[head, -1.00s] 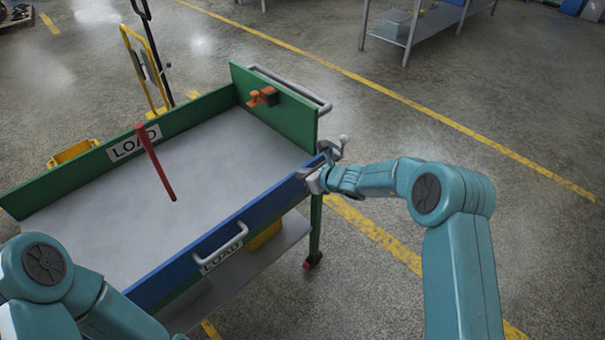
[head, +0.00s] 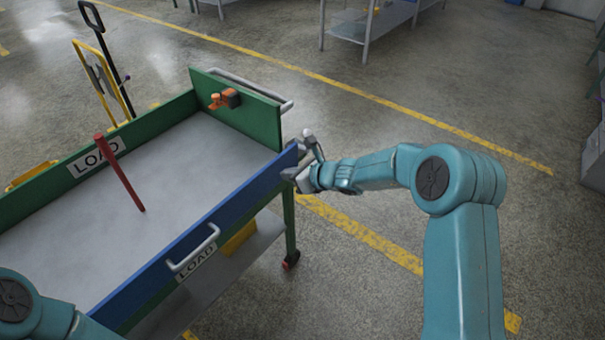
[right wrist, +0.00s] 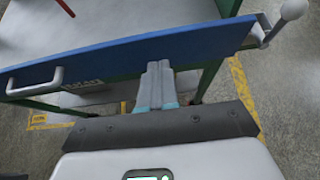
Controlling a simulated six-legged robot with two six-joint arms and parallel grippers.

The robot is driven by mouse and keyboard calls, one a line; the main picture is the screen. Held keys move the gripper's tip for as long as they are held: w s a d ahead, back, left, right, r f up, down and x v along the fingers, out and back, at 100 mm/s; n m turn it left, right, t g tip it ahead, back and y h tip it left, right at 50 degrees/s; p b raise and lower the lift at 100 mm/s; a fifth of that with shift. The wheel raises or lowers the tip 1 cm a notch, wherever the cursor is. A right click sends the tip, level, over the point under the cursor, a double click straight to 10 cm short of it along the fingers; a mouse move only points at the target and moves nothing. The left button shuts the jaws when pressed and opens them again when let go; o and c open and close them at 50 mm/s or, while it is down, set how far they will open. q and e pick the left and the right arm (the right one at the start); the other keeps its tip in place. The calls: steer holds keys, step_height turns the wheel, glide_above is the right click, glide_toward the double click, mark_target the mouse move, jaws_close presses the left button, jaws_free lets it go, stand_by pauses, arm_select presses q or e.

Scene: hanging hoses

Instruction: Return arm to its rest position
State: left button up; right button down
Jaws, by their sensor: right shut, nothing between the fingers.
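My right arm reaches in from the right in the head view. Its gripper (head: 299,178) is shut and empty, close to the right end of the cart's blue side board (head: 240,202). In the right wrist view the closed fingers (right wrist: 159,80) point at the blue board (right wrist: 130,55), and I cannot tell whether they touch it. A latch lever with a pale ball knob (head: 308,133) stands at the board's corner. It also shows in the right wrist view (right wrist: 293,10). Part of my left arm shows at the lower left of the head view; its gripper is out of the picture.
The cart's grey deck (head: 190,150) holds a leaning red bar (head: 120,175). An orange and black clamp (head: 225,99) sits at the green end board (head: 240,120). A yellow cart (head: 103,80) stands behind. A grey table (head: 372,22) stands far back. Floor to the right is mostly clear.

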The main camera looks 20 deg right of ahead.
steer(key=s+d+r, duration=0.2)
steer(key=s+r, duration=0.1)
steer(key=r, duration=0.1)
steer(key=s+a+f+n+g, duration=0.2)
steer(key=s+a+f+g, duration=0.15)
steer(key=s+f, duration=0.4)
steer(key=s+a+f+n+g, duration=0.35)
steer(key=s+f, duration=0.25)
steer(key=f, duration=0.2)
steer(key=s+f+n+g+h, duration=0.1)
steer(key=s+f+n, duration=0.3)
steer(key=s+n, duration=0.6)
steer(key=s+a+f+n+g+h, duration=0.1)
steer(key=s+f+n, duration=0.3)
steer(key=s+n, duration=0.6)
steer(key=shift+s+a+f+n+g, duration=0.3)
steer(key=shift+s+n, duration=0.05)
steer(key=shift+n, duration=0.7)
